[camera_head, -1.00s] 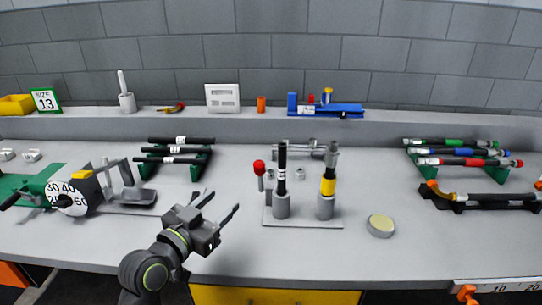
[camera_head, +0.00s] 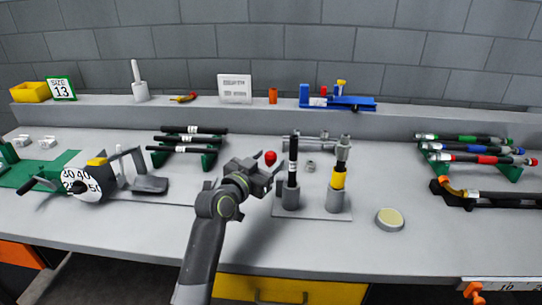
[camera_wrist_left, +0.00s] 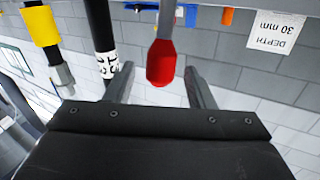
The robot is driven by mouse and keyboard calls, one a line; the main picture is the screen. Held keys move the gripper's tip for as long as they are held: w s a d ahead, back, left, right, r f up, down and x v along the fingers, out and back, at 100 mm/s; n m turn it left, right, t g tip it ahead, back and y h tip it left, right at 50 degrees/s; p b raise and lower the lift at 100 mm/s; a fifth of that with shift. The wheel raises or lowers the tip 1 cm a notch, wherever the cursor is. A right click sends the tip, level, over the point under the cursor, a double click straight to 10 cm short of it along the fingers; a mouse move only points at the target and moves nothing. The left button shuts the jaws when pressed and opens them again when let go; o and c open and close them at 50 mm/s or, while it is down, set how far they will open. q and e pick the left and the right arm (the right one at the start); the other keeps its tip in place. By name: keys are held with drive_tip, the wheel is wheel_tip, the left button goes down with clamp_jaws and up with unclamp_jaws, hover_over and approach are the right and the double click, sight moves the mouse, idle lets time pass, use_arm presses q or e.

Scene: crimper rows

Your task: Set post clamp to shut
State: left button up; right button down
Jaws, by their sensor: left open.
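The post clamp stands on a light grey base plate (camera_head: 318,212) in the middle of the bench. It has a lever with a red knob (camera_head: 270,157), a black post with a white band (camera_head: 293,158) and a post with a yellow band (camera_head: 338,180). My left gripper (camera_head: 272,172) is open at the clamp's left side, close to the red knob. In the left wrist view the red knob (camera_wrist_left: 161,64) shows between the two spread fingers, not gripped. My gripper hides the lower lever in the head view. My right gripper is not in view.
A dial device (camera_head: 82,183) and a rack of black rods (camera_head: 190,142) stand to the left. A round pale disc (camera_head: 389,219) lies right of the clamp. Coloured rods (camera_head: 470,148) rest at the far right. The front bench is mostly clear.

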use_arm(q)
drive_tip(key=shift+x, duration=1.25)
clamp_jaws()
